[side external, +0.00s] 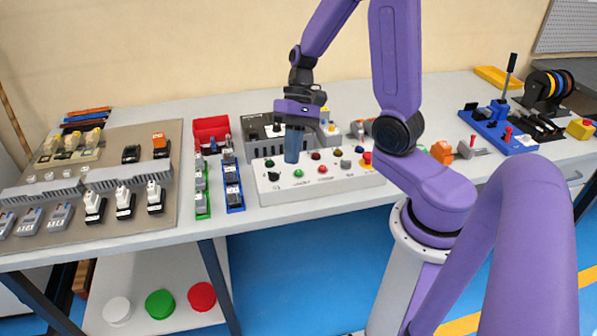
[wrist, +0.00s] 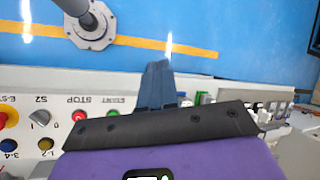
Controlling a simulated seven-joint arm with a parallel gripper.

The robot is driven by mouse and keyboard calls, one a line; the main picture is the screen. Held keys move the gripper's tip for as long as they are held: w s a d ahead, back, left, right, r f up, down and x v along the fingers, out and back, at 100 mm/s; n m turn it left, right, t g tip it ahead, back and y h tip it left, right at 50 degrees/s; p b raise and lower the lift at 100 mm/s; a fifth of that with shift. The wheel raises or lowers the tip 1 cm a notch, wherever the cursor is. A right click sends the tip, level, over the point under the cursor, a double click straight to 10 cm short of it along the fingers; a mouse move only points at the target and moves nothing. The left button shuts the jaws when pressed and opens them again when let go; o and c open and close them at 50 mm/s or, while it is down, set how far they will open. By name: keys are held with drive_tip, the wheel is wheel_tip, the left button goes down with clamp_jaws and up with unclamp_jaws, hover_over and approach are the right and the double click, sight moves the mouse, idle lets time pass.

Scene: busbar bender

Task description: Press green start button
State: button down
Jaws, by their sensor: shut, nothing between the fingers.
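The white control box (side external: 345,184) sits on the bench with several buttons and knobs on its top. The green start button (side external: 299,174) is on its front row; in the wrist view it (wrist: 113,115) shows beside the upside-down START label, partly hidden by my gripper's body. My gripper (side external: 291,161) is shut and empty, its blue fingers pointing down over the box, close behind and slightly left of the green button. In the wrist view the fingertips (wrist: 158,66) lie to the right of the green button. I cannot tell whether they touch the panel.
The red stop button (side external: 322,169) is just right of the green one, and a black knob (side external: 273,176) is to its left. A red emergency stop (side external: 367,158) is at the box's right end. Blue (side external: 234,195) and green (side external: 201,192) rails with parts stand left of the box.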

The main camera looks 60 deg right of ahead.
drive_tip(key=w+d+f+m+t+y, duration=0.1)
drive_tip(key=w+d+m+t+y, duration=0.15)
drive_tip(key=d+m, duration=0.3)
drive_tip(key=m+t, duration=0.5)
drive_tip(key=m, duration=0.1)
hover_over(302, 171)
drive_tip(key=shift+f+n+g+h, duration=0.25)
drive_tip(key=shift+f+h, duration=0.2)
drive_tip(key=shift+f, duration=0.3)
drive_tip(key=shift+f, duration=4.4)
drive_tip(key=shift+f, duration=0.1)
drive_tip(key=shift+f, duration=0.35)
